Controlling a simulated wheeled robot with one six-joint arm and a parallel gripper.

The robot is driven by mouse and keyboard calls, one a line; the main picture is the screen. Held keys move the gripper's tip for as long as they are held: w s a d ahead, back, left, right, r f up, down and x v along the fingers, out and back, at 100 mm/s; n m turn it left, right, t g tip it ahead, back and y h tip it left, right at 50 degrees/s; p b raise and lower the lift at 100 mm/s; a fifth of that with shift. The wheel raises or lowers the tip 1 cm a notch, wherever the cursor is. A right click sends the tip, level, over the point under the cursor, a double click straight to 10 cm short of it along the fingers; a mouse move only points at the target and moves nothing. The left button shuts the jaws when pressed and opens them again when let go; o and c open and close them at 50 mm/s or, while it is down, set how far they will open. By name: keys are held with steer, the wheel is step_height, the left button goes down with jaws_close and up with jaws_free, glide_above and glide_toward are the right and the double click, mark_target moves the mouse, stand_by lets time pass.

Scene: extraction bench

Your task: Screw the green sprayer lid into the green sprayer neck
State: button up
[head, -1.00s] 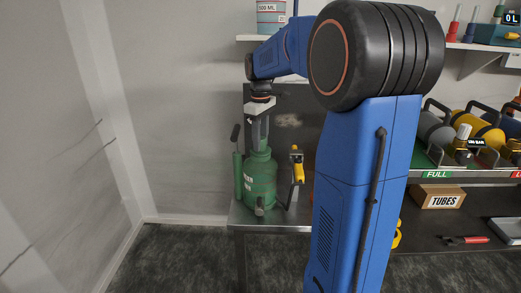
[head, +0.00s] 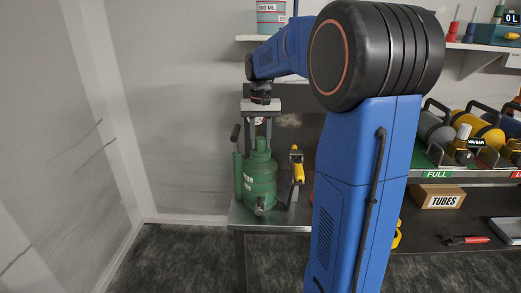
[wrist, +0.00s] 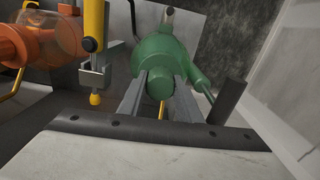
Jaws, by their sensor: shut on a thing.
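The green sprayer (head: 259,178) stands upright on the left end of the metal bench; its tank also shows in the wrist view (wrist: 168,48). My gripper (head: 260,143) points straight down over the sprayer's top. In the wrist view its two fingers (wrist: 160,88) are shut on the round green sprayer lid (wrist: 160,84). The lid sits over the sprayer's neck. The neck itself is hidden below the lid, so I cannot tell how deep the lid sits.
A yellow-handled spray wand (head: 297,167) stands close to the sprayer's right. An orange vessel (wrist: 35,38) is at the left in the wrist view. A shelf (head: 262,38) hangs above. A wall is to the left.

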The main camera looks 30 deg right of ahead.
steer(key=m, duration=0.4)
steer(key=shift+m, duration=0.4)
steer(key=m, duration=0.5)
steer(key=shift+m, duration=0.3)
steer(key=o, duration=1.2)
steer(key=shift+o, duration=0.2)
